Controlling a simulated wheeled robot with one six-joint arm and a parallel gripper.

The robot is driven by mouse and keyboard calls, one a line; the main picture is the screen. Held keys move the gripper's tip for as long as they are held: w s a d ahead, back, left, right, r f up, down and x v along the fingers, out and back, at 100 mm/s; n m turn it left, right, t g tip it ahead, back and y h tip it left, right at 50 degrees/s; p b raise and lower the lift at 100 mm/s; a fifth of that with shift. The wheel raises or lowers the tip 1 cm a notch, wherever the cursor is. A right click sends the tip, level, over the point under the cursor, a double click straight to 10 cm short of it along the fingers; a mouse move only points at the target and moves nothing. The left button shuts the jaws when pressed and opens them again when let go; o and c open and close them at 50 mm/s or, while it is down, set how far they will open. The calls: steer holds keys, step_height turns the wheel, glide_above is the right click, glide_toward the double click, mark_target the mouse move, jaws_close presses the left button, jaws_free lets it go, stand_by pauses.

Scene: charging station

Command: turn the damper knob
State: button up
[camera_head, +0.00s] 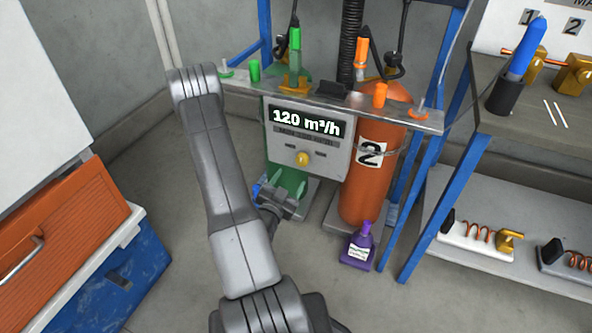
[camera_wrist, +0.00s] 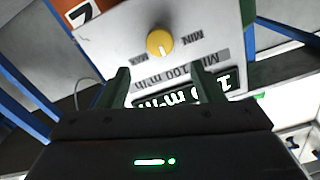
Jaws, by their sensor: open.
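The damper knob (camera_head: 303,158) is a round yellow dial low on the white front panel (camera_head: 338,165), below a display reading 120 m³/h. In the wrist view the knob (camera_wrist: 160,43) appears upside down with the panel, between small labels, one reading MIN. A small mark shows on its face. My gripper (camera_head: 289,183) is just below the knob in the head view, in front of the panel's lower edge. In the wrist view my gripper (camera_wrist: 162,87) has its two dark green fingers spread, with nothing between them. The knob lies beyond the fingertips and appears untouched.
An orange cylinder (camera_head: 366,195) marked 2 stands right of the panel. A metal rail (camera_head: 330,102) with valves runs above it. A purple bottle (camera_head: 358,247) stands on the floor. Blue posts and a shelf (camera_head: 540,272) are at right; orange and blue crates are at left.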

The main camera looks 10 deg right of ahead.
mark_target(301, 161)
steer(key=shift+v, duration=2.25)
steer(key=shift+w+d, duration=0.1)
steer(key=x, duration=1.3)
steer(key=shift+w+d, duration=0.2)
steer(key=shift+w, duration=0.05)
